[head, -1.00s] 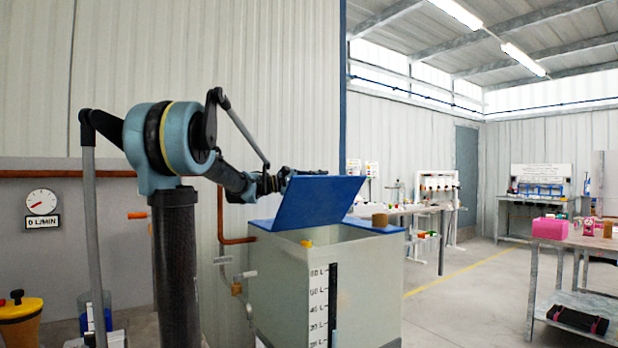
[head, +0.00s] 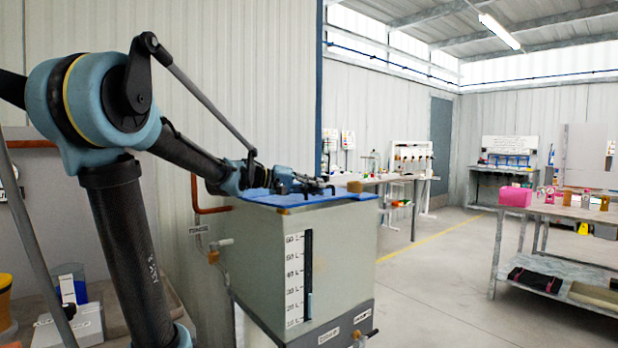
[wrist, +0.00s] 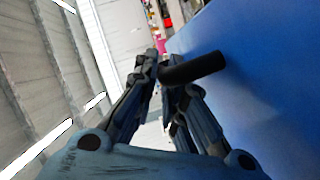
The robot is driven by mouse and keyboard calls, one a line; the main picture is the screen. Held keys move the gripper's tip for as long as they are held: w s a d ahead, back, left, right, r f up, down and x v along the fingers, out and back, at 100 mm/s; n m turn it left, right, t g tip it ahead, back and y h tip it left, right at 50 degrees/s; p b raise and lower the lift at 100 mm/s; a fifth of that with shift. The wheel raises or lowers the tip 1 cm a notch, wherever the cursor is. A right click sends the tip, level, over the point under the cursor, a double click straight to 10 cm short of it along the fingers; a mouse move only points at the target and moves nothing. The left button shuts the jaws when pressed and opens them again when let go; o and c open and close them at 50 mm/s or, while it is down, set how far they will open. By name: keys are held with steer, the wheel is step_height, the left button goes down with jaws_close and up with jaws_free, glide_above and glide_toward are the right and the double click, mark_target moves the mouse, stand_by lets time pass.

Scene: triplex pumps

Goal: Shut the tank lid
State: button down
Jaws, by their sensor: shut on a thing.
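The tank (head: 270,260) is a tall grey-green box with a litre scale on its front. Its blue lid (head: 345,199) lies flat or nearly flat over the top; whether a small gap is left at the rim cannot be seen. My gripper (head: 318,188) is just above the lid. In the wrist view my gripper (wrist: 164,70) is shut on a black bar, the lid handle (wrist: 195,68), beside the blue lid face (wrist: 265,80). The grip point is partly hidden by the fingers.
A copper pipe (head: 197,198) and a corrugated wall stand behind the tank. A brown round thing (head: 354,187) shows at the lid's far right. A workbench (head: 565,214) with a pink box (head: 515,197) stands right. Open floor (head: 425,290) lies between.

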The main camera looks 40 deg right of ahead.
steer(key=shift+s+f+m, duration=0.2)
steer(key=shift+f+m, duration=0.3)
steer(key=shift+f, duration=0.5)
steer(key=shift+a+f, duration=0.1)
steer(key=shift+f, duration=0.05)
steer(key=c, duration=1.9)
jaws_free()
steer(key=shift+w+a+r, duration=0.2)
steer(key=shift+w+a, duration=0.1)
steer(key=shift+a, duration=0.2)
steer(key=v, duration=1)
steer(key=shift+w+a+r, duration=0.1)
steer(key=shift+a+r, duration=0.05)
steer(key=shift+a, duration=0.25)
